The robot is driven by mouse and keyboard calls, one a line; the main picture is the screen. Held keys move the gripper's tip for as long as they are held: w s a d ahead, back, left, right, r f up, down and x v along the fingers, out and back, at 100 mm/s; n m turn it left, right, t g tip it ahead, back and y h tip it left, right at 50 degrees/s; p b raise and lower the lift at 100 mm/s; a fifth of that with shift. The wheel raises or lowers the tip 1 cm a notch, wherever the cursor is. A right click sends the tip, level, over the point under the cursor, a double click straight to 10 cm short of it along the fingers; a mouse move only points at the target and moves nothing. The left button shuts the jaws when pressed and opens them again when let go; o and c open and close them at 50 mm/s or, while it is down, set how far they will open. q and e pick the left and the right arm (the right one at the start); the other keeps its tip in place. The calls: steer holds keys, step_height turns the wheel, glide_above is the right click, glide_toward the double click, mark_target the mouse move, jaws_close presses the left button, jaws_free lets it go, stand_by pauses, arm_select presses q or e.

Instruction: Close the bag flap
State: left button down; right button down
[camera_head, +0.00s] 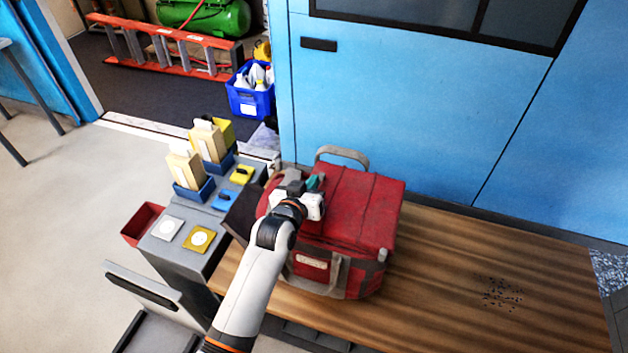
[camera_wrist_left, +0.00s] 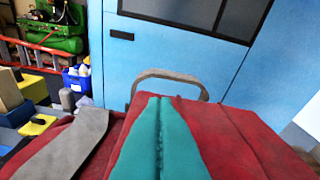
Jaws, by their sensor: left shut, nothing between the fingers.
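A red bag (camera_head: 362,205) with grey handles stands on the wooden bench top. Its red top also fills the lower part of the left wrist view (camera_wrist_left: 235,135). My left gripper (camera_head: 314,183) is over the left part of the bag's top, its teal fingers shut and empty. The fingers also show in the left wrist view (camera_wrist_left: 160,140), close above the red fabric; I cannot tell whether they touch it. The flap's edge is not clear, as my arm hides part of the bag's left side. My right gripper is not in view.
The wooden bench top (camera_head: 450,290) is clear right of the bag except for dark specks. A grey stand (camera_head: 190,232) with small boxes and pads is on the left. A blue wall (camera_head: 400,110) rises behind. A blue crate (camera_head: 248,98) with bottles stands farther back.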

arm_select(q)
steer(key=shift+a+f, duration=0.2)
steer(key=shift+f, duration=0.1)
